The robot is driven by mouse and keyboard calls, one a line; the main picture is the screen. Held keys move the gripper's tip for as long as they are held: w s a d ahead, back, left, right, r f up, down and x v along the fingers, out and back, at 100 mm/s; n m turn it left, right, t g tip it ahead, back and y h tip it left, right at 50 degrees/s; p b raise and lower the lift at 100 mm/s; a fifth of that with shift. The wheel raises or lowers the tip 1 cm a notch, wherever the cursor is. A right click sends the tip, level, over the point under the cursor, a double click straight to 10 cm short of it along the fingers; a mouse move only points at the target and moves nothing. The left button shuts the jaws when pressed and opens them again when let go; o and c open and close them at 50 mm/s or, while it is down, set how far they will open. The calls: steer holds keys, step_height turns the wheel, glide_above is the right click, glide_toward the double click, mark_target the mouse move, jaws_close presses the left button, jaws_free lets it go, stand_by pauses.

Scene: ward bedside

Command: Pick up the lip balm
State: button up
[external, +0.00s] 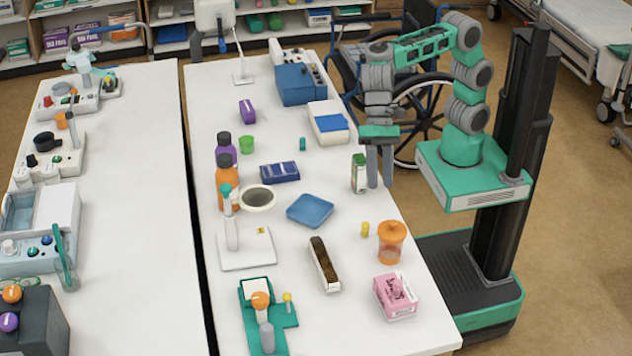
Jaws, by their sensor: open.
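No label marks the lip balm clearly at this size. Two small upright items could be it: a teal cylinder (302,144) near the table's middle, and a yellow cylinder (365,229) near the right edge, beside an orange lidded cup. I cannot tell which. My gripper (379,184) points down, open and empty, at the table's right edge. It is right of the teal cylinder and farther back than the yellow one. A green-and-white carton (359,173) stands just left of its fingers; whether they touch is unclear.
A blue tray (310,210), a dark blue box (279,172) and a white container with blue (328,122) are on the table. Bare tabletop lies around the teal cylinder.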

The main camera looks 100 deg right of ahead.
steer(key=w+d+m+g+h, duration=0.1)
steer(key=d+m+h, duration=0.1)
steer(key=d+m, duration=0.55)
glide_above(365, 223)
steer(key=d, duration=0.3)
step_height(365, 223, down, 14)
steer(key=r, duration=0.1)
steer(key=x, duration=0.8)
steer(key=shift+a, duration=0.1)
steer(key=shift+c, duration=0.4)
steer(key=shift+r, duration=0.1)
jaws_close()
